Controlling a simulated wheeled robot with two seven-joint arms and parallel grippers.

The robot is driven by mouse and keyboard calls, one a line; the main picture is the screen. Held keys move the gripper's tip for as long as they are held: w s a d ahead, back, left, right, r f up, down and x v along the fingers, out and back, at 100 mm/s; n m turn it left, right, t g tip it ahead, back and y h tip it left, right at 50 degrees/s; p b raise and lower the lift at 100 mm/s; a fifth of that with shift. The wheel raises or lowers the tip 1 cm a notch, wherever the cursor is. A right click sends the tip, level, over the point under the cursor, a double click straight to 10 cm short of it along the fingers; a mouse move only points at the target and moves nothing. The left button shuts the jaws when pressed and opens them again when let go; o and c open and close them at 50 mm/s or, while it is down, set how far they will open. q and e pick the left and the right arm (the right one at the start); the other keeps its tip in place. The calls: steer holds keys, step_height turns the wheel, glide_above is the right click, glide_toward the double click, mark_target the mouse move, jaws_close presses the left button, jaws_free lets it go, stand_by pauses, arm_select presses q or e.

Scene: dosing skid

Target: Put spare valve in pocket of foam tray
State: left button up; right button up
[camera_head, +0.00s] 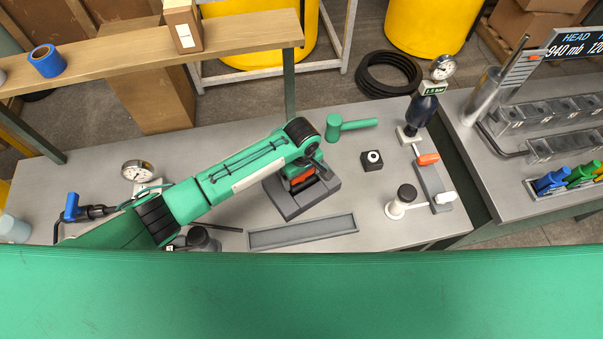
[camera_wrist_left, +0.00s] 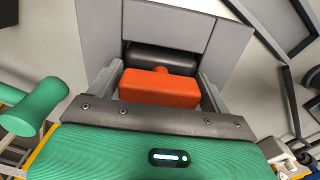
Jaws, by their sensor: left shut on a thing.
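The spare valve has an orange-red handle (camera_wrist_left: 160,88) and a dark cylindrical body (camera_wrist_left: 160,58); it also shows in the head view (camera_head: 302,178). My left gripper (camera_head: 304,184) is shut on the orange handle, with one finger on each side of it in the left wrist view. The grey foam tray (camera_head: 290,211) lies on the bench right under the gripper. In the left wrist view the dark body lies at the recess between the tray's grey walls (camera_wrist_left: 228,50). How deep it sits is hidden. My right gripper is not in view.
A green mallet (camera_head: 335,127) lies behind the tray, and a small black block (camera_head: 372,160) stands to its right. A shallow grey trough (camera_head: 303,232) lies in front. A white fitting with a black knob (camera_head: 402,200) and an orange-handled valve (camera_head: 428,159) stand further right.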

arm_select(q)
steer(key=shift+f, duration=0.1)
steer(key=o, duration=1)
steer(key=shift+o, duration=0.2)
step_height(320, 180, up, 12)
steer(key=shift+r+b, duration=0.15)
steer(key=shift+b, duration=1)
